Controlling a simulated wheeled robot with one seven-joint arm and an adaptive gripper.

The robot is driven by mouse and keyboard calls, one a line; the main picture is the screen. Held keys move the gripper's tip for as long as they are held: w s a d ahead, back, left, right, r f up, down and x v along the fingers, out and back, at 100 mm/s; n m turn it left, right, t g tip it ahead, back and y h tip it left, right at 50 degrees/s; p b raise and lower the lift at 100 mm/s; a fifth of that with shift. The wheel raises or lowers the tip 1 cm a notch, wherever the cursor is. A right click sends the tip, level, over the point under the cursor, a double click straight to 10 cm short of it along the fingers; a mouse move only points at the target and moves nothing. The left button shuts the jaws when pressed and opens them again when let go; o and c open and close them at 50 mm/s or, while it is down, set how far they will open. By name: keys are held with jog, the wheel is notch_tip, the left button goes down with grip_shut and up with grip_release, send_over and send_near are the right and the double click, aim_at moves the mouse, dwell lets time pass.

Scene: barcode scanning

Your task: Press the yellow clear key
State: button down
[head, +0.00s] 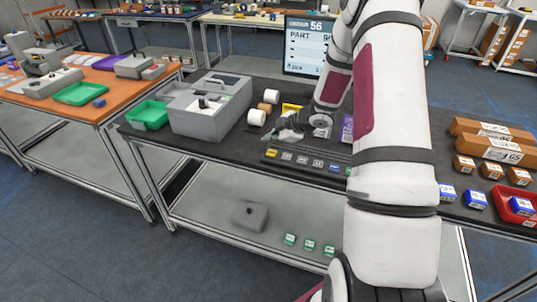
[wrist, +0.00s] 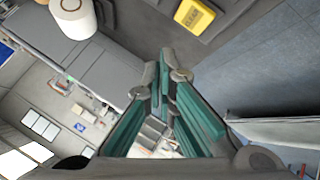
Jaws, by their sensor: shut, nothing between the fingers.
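The yellow clear key (head: 271,153) is at the left end of a dark key bar (head: 310,166) along the front edge of the black bench. It also shows at the top of the wrist view as a yellow block marked CLEAR (wrist: 190,17). My gripper (head: 285,134) is above and behind the key bar in the head view, a little to the right of the yellow key. In the wrist view its teal fingers (wrist: 164,76) are closed together and empty. The fingertips are below the key in that picture, and the two look apart.
Several grey keys, a blue key (head: 333,167) and a green key share the bar. White rolls (head: 256,117), a grey machine (head: 207,106) and a green bin (head: 148,114) stand to the left. Boxes (head: 490,130) and a red tray (head: 514,204) lie to the right.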

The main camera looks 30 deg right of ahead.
aim_at(271, 154)
jog(key=shift+f+b, duration=0.35)
jog(key=shift+f, duration=1.15)
jog(key=shift+f, duration=0.15)
jog(key=shift+f, duration=0.25)
jog(key=shift+f, duration=0.45)
dwell(0.9)
jog(key=shift+r, duration=0.15)
jog(key=shift+r+p, duration=0.55)
jog(key=shift+r, duration=0.2)
jog(key=shift+r, duration=0.1)
notch_tip(271, 154, up, 2)
jog(key=shift+s+r+p, duration=0.1)
jog(key=shift+r+p, duration=0.05)
jog(key=shift+p, duration=0.6)
jog(key=shift+r+p, duration=0.65)
jog(key=shift+r, duration=0.6)
